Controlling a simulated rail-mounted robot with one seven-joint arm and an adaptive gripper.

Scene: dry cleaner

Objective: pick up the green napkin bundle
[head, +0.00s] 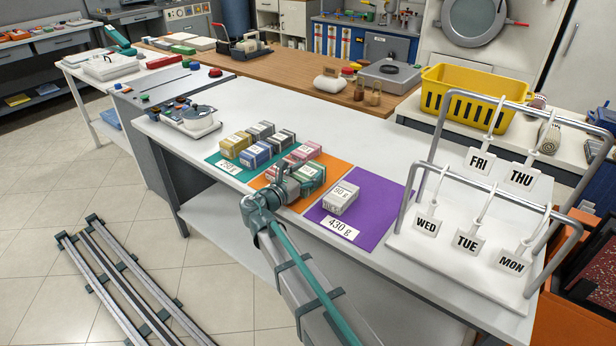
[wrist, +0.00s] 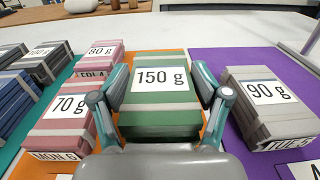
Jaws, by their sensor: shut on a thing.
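The green napkin bundle (wrist: 160,105) has a white "150 g" label and pale bands. In the wrist view it sits between the two fingers of my gripper (wrist: 160,97), which are shut on its left and right sides. In the head view the green bundle (head: 311,178) is on the orange mat (head: 336,173), partly hidden behind my gripper (head: 300,184). I cannot tell whether it is clear of the mat.
Pink bundles (wrist: 70,117) marked 70 g and 80 g lie close left. A grey bundle (head: 341,198) marked 90 g lies right on the purple mat (head: 378,214). Blue, yellow and dark bundles crowd the teal mat (head: 225,166). A day-tag rack (head: 448,153) stands farther right.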

